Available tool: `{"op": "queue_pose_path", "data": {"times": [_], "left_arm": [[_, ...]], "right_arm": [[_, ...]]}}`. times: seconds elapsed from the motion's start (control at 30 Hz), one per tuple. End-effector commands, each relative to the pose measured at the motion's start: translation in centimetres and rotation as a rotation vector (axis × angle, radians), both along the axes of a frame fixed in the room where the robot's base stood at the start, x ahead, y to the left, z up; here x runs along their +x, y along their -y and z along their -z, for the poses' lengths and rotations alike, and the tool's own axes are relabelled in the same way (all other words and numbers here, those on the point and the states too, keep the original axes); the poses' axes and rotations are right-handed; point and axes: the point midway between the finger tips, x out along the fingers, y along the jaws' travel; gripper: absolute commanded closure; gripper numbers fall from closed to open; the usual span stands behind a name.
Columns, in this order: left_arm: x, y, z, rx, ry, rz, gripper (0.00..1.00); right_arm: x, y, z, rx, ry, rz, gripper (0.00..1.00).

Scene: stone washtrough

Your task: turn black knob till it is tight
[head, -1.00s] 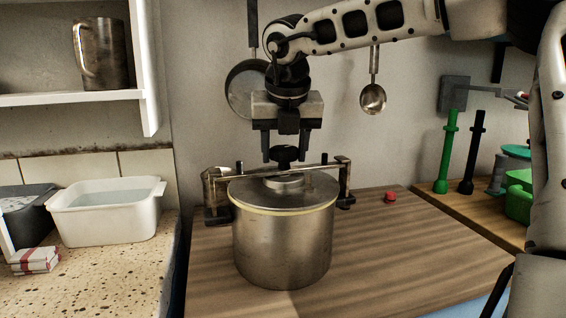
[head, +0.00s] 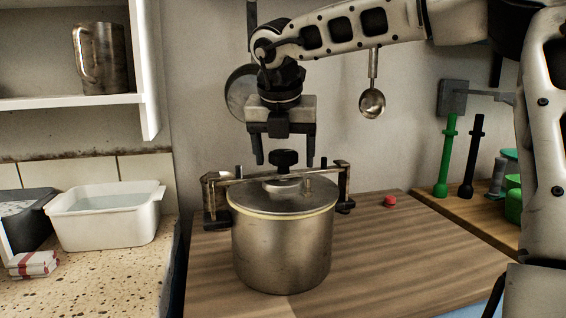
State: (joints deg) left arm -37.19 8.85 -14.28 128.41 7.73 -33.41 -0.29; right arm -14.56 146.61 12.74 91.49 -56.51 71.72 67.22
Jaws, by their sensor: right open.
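The black knob (head: 284,160) sits at the middle of a metal bar (head: 250,177) that runs across the lid of a large steel pot (head: 284,245). The pot stands on a wooden worktop, with a dark bracket at each end of the bar. My right gripper (head: 284,162) points straight down over the knob. Its fingers are open and spread wide, one on each side of the knob in this view, with a gap to it. I cannot tell whether the fingertips are level with it in depth. My left gripper is not in view.
A red piece (head: 390,201) lies on the worktop (head: 420,250) right of the pot. A white tub (head: 105,218) stands at left beside a folded cloth (head: 34,264). A pan and a ladle (head: 372,103) hang behind. Green and black rods stand at right.

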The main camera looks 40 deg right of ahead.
Motion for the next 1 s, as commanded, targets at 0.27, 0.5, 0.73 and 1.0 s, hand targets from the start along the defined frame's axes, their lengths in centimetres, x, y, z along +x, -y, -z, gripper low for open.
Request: {"op": "queue_pose_path", "data": {"times": [0.27,0.5,0.73,1.0], "left_arm": [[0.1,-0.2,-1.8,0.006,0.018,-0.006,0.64],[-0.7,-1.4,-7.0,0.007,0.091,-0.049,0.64],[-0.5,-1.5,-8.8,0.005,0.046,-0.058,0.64],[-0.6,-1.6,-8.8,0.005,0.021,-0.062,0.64]], "right_arm": [[-0.1,0.0,-0.4,0.01,0.004,-0.407,0.27],[0.0,0.0,-0.8,0.01,0.004,-0.808,0.27],[0.0,0.0,-0.9,0.01,0.003,-1.181,0.27],[0.0,0.0,-0.1,0.002,0.001,-1.395,0.27]]}}
